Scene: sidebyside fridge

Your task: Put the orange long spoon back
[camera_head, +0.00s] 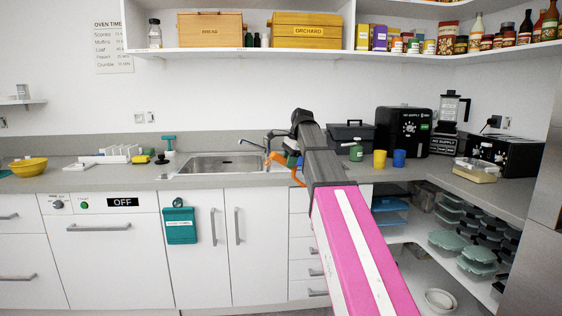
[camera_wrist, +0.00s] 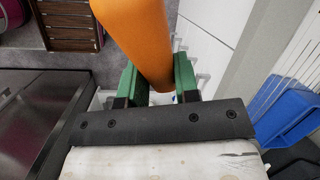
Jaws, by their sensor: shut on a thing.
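The orange long spoon (camera_wrist: 145,35) is held between the green fingers of my gripper (camera_wrist: 157,78) in the wrist view. Its broad orange part runs up and out of the top of that view, so its full shape is cut off. In the head view, part of the orange spoon (camera_head: 298,179) shows beside the end of my arm, near the counter's front edge and right of the sink. My arm hides most of my gripper there.
The sink (camera_head: 215,164) and faucet are left of my gripper. A dark toolbox (camera_head: 350,134), yellow cup (camera_head: 380,159) and blue cup (camera_head: 399,158) stand on the counter to the right. Open shelves with lidded containers (camera_head: 477,262) are below. A drying rack (camera_head: 118,153) is at left.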

